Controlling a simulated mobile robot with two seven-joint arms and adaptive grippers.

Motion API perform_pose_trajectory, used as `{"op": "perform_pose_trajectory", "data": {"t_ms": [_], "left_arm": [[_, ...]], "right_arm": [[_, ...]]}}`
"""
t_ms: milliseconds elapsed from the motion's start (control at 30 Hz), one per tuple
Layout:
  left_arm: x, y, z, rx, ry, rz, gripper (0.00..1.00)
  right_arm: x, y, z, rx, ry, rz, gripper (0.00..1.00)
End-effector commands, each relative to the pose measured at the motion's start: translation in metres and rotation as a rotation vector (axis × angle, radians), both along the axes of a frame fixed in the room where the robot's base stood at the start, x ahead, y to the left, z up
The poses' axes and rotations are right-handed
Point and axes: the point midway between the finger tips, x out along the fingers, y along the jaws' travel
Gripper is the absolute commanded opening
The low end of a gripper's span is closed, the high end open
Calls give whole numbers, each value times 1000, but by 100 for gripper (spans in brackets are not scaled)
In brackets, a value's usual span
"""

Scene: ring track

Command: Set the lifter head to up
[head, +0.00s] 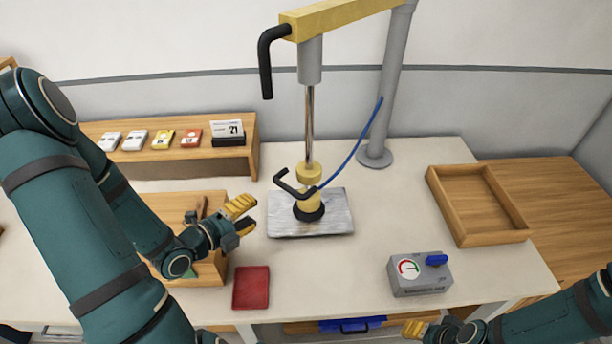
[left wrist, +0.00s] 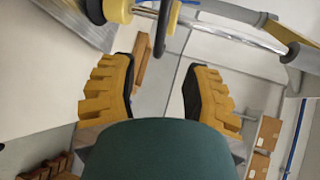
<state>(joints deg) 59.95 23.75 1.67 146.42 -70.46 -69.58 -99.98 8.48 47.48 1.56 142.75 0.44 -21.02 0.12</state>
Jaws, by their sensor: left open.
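The lifter head (head: 309,191) is a yellow body with a black suction cup, low at the end of a shiny rod, on or just above a grey metal plate (head: 330,227). A black bent handle (head: 291,187) sticks out of it to the left. My left gripper (head: 247,215) is open and empty, left of the plate and apart from the handle. In the left wrist view its fingers (left wrist: 160,75) are wide apart, and the lifter's yellow part (left wrist: 118,10) shows at the top. My right gripper (head: 415,329) is at the bottom edge, partly cut off.
A yellow overhead arm (head: 335,16) with a black handle (head: 266,65) hangs from a grey post (head: 393,90). A grey box (head: 420,279) with a gauge and blue lever stands at front right. A red tray (head: 251,288) and wooden tray (head: 478,205) lie on the table (head: 385,220).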

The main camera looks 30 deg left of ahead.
Motion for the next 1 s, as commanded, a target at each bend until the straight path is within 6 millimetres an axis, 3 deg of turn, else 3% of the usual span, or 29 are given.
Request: {"op": "perform_pose_trajectory", "data": {"t_ms": [267,700,1000], "left_arm": [[16,-4,-2,9,-8,-7,48],[95,-24,-19,7,-7,-6,48],[127,-32,-27,8,-6,-3,48]], "right_arm": [[-1,0,2,1,1,2,48],[-1,0,13,2,1,1,48],[-1,-1,17,3,0,1,48]]}}
